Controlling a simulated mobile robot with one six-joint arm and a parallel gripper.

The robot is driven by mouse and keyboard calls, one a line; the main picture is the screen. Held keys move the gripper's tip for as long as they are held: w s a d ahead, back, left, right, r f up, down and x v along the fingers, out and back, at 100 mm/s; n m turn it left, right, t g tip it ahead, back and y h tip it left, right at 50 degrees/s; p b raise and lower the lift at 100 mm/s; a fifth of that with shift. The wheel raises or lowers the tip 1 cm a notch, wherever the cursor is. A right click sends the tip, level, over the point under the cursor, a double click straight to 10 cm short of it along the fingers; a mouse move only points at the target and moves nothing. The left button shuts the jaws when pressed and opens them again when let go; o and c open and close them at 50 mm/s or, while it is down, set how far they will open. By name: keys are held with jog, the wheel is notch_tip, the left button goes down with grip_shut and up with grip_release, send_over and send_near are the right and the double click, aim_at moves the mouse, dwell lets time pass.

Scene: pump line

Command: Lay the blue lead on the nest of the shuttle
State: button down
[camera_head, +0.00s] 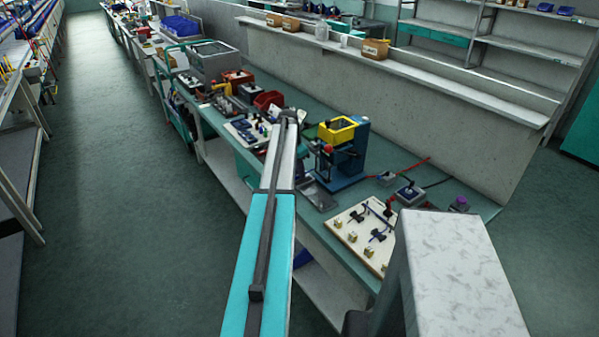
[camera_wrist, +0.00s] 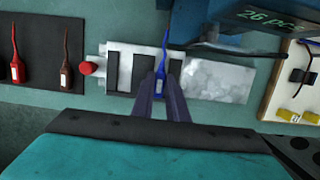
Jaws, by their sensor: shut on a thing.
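My gripper (camera_wrist: 160,78) shows in the wrist view, its two dark fingers shut on the blue lead (camera_wrist: 159,85). The lead has a pale label on its body, and its thin blue wire end points up in the picture. It is over the shuttle (camera_wrist: 218,82), a silvery plate with dark bars across its left part and a red knob (camera_wrist: 88,68) at its left end. The fingers hide part of the plate. I cannot tell whether the lead touches it, or make out the nest clearly. In the head view my arm hides the gripper and lead.
A blue press with a yellow top (camera_head: 338,130) stands on the bench beside the shuttle. A cream board with fittings (camera_head: 345,222) is to the right.

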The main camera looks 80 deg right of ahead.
jog(key=shift+a+f, duration=0.1)
jog(key=shift+f, duration=0.2)
jog(key=c, duration=1.7)
grip_release()
jog(key=shift+f, duration=0.1)
jog(key=shift+o, duration=0.9)
jog(key=shift+a, duration=0.1)
jog(key=shift+w+r+p, duration=0.1)
jog(key=shift+r+p, duration=0.3)
jog(key=shift+r, duration=0.3)
jog(key=shift+d+r+p, duration=0.15)
jog(key=shift+r+p, duration=0.7)
jog(key=shift+r, duration=0.8)
jog(key=shift+d+r+p, duration=0.1)
jog(key=shift+r+p, duration=0.75)
jog(key=shift+r, duration=0.75)
